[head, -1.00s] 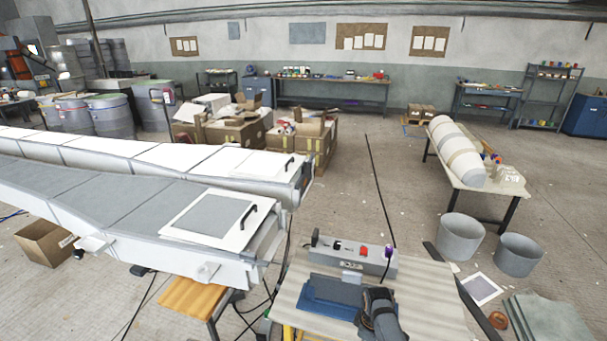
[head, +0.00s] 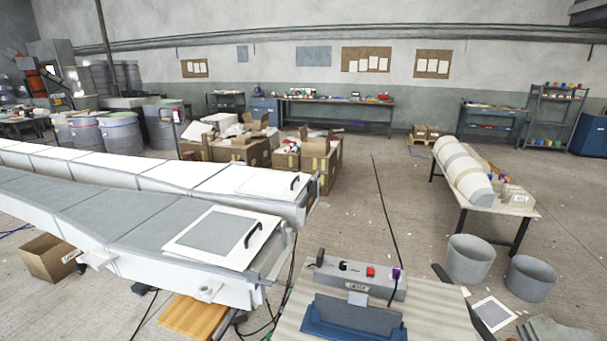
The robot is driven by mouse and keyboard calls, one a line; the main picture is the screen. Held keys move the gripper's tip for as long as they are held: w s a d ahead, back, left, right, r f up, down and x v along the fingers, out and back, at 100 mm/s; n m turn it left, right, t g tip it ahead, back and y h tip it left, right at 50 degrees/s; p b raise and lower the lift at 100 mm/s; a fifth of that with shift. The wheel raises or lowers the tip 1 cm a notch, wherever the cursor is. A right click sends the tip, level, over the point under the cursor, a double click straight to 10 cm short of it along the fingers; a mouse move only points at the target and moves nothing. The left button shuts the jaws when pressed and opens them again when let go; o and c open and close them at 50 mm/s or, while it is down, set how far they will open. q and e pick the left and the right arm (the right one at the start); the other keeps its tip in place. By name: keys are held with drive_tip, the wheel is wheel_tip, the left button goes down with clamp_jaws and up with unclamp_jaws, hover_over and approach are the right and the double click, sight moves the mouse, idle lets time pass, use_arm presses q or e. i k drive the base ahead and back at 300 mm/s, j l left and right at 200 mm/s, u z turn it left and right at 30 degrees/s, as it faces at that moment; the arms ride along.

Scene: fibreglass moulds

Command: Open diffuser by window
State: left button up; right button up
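No window and nothing I can surely call a diffuser is in the head view. A white square panel with a grey centre (head: 220,238) and a black handle lies flat on the near end of the long grey-and-white mould (head: 110,225). A second white panel (head: 268,181) with a dark handle lies on the end of the white mould behind it. Both panels look closed down. Neither of my grippers is in view.
Two grey buckets (head: 468,258) stand at right, near a table with a white cylinder (head: 462,172). Cardboard boxes (head: 305,160) stand behind; the middle floor is clear.

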sight(230, 239)
drive_tip(key=i+l, duration=0.1)
drive_tip(key=l, duration=0.2)
drive_tip(key=i+l+u, duration=0.15)
drive_tip(key=l, duration=0.45)
drive_tip(key=u, duration=1.55)
